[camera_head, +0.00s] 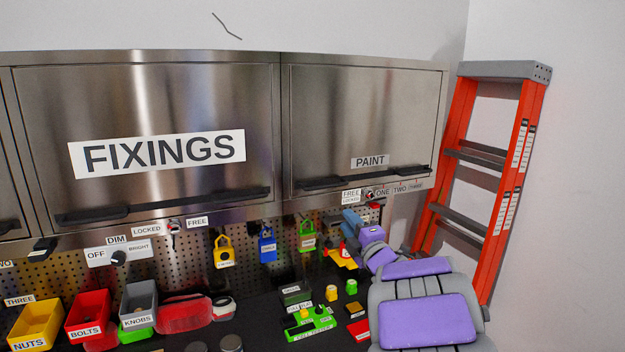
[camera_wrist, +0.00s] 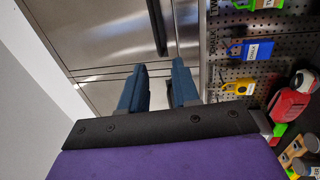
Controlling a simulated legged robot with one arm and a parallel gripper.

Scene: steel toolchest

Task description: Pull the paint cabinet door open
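The paint cabinet door (camera_head: 350,110) is a steel panel labelled PAINT, and it looks shut. Its dark bar handle (camera_head: 350,182) runs along the lower edge. A small lock (camera_head: 370,195) with FREE and LOCKED labels sits just under it. My gripper (camera_head: 354,218) appears below the handle and lock in the head view, apart from the handle as far as I can tell. In the wrist view, my gripper (camera_wrist: 160,88) has its two blue fingers apart with nothing between them. Part of a dark handle (camera_wrist: 156,25) and a door seam show beyond the fingers.
The FIXINGS cabinet (camera_head: 150,100) adjoins on the left. A yellow padlock (camera_head: 225,251), blue padlock (camera_head: 267,247) and green padlock (camera_head: 308,237) hang on the pegboard below. An orange ladder (camera_head: 505,180) leans at the right. Bins and small items cover the worktop.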

